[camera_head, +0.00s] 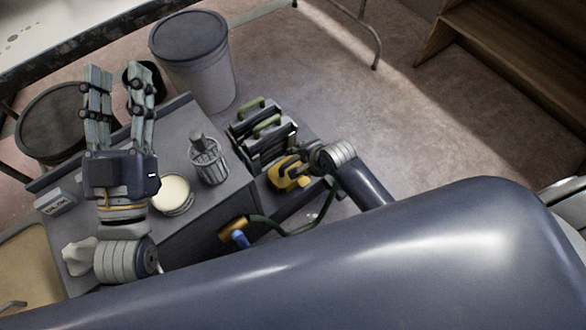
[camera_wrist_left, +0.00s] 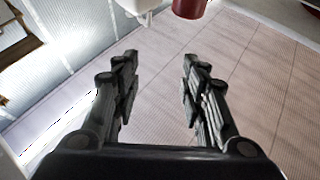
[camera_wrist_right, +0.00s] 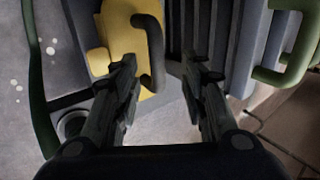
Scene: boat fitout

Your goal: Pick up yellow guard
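The yellow guard (camera_head: 284,181) with a dark curved handle sits beside black cases with green handles in the head view. In the right wrist view the yellow guard (camera_wrist_right: 122,42) is at upper left, its dark handle reaching down between my fingertips. My right gripper (camera_wrist_right: 159,68) is open at the handle, one finger on each side; I cannot tell whether either touches it. In the head view its fingers are hard to make out near the guard. My left gripper (camera_head: 120,78) is open and empty, raised above the grey workbench at left.
The grey workbench (camera_head: 215,205) holds a slotted grey container (camera_head: 208,160) and a round pale-topped tin (camera_head: 173,194). Black cases (camera_head: 265,140) stand close beside the guard. A green hose (camera_head: 292,231) runs near it. A grey bin (camera_head: 205,75) stands behind.

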